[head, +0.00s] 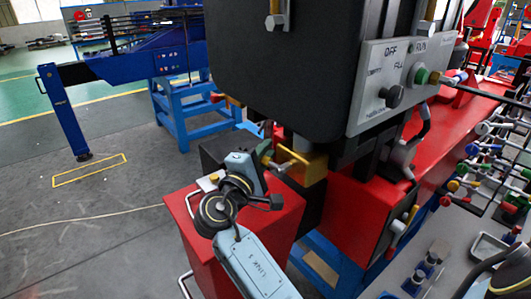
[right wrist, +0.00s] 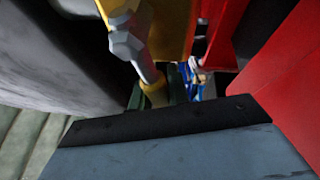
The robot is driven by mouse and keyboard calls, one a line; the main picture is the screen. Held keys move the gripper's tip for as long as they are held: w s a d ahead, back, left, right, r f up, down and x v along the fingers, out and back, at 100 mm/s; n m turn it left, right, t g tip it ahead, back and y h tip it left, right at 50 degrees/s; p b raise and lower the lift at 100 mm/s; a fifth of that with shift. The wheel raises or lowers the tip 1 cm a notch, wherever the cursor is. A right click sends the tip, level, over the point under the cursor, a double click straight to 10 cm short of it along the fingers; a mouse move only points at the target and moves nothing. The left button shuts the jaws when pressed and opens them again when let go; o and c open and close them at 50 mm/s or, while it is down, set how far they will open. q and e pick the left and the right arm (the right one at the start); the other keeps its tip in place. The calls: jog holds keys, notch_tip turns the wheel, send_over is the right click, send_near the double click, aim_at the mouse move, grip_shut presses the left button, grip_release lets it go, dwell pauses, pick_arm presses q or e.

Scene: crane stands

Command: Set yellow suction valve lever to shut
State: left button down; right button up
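The yellow suction valve (head: 295,157) sits below the big dark tank, beside a yellow block. Its lever shows in the right wrist view as a grey bent arm (right wrist: 130,45) ending in a yellow grip (right wrist: 155,93). My right gripper (head: 262,155) is at the lever, left of the valve in the head view. In the right wrist view the yellow grip lies between dark green finger parts, close to the gripper's black front edge. Whether the fingers press on the grip cannot be told. My left gripper is not in view.
The dark tank (head: 275,70) hangs close above the valve. A red box (head: 265,225) stands below my right gripper. A panel (head: 385,85) marked OFF, RUN and FILL is on the right. Blue stands (head: 185,110) and open floor lie to the left.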

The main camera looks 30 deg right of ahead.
grip_shut()
jog(key=r+m+h+b, duration=0.1)
jog(key=m+b, duration=0.1)
jog(key=b, duration=0.1)
jog(key=shift+r, duration=0.1)
jog(key=o, duration=0.8)
grip_release()
jog(key=shift+o, duration=0.2)
jog(key=shift+a, duration=0.1)
